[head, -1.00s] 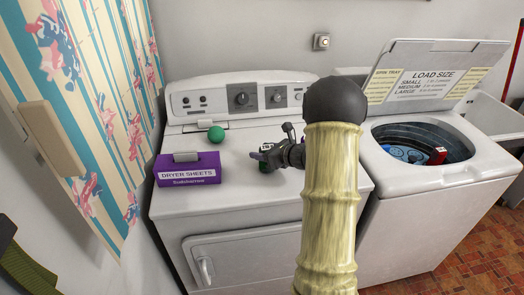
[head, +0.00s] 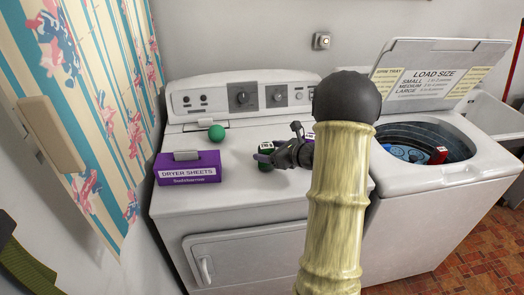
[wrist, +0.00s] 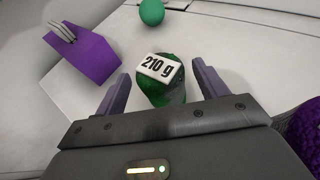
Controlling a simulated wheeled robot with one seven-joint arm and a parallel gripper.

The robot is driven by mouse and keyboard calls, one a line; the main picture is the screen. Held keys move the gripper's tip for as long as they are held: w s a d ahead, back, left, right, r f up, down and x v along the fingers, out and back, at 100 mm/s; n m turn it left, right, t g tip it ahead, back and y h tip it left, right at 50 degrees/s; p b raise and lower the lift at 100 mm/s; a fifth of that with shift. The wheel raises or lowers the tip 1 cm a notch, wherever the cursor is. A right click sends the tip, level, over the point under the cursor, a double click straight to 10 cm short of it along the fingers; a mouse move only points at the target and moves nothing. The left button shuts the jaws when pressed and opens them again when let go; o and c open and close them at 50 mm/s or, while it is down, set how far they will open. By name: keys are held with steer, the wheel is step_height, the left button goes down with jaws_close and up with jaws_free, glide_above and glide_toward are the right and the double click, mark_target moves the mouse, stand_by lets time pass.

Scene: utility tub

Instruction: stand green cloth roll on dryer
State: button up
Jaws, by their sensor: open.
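The green cloth roll (head: 266,163) stands upright on the white dryer (head: 215,225), toward the middle of its top. In the wrist view the roll (wrist: 168,94) carries a white "210 g" label on its upper end. My gripper (wrist: 161,69) is open, with one finger to each side of the roll and gaps showing between them. In the head view my gripper (head: 268,156) is low over the dryer top, and its hand partly hides the roll's right side.
A purple dryer sheets box (head: 187,168) and a green ball (head: 216,132) are on the dryer's left. A purple textured thing (wrist: 303,132) shows at the wrist view's right edge. The open washer (head: 440,175) stands to the right. Dryer top between box and roll is clear.

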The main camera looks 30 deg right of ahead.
steer(key=v, duration=0.8)
steer(key=shift+s+b, duration=0.3)
steer(key=shift+s, duration=0.05)
steer(key=shift+d+r, duration=0.1)
steer(key=shift+d, duration=0.05)
steer(key=s+a+n+g, duration=0.1)
steer(key=a, duration=0.2)
steer(key=a+f+n+g+y, duration=0.1)
steer(key=a+n, duration=0.1)
steer(key=a, duration=0.1)
steer(key=s+a+f+n+g, duration=0.1)
steer(key=a+n, duration=0.1)
steer(key=a, duration=0.1)
steer(key=shift+s+f+g+y, duration=0.1)
steer(key=shift+s+g+y, duration=0.2)
steer(key=shift+g+y, duration=0.1)
steer(key=s+a+f+n+g+h, duration=0.1)
steer(key=s+a+n+g+h, duration=0.2)
steer(key=n, duration=1)
steer(key=s+a+f+n+g+h, duration=0.2)
steer(key=s+a+n+g+h, duration=0.1)
steer(key=s+a+n, duration=0.6)
steer(key=s+n+h, duration=0.1)
steer(key=s+n, duration=0.1)
steer(key=n, duration=0.2)
steer(key=shift+s+a, duration=0.25)
steer(key=shift+a, duration=0.05)
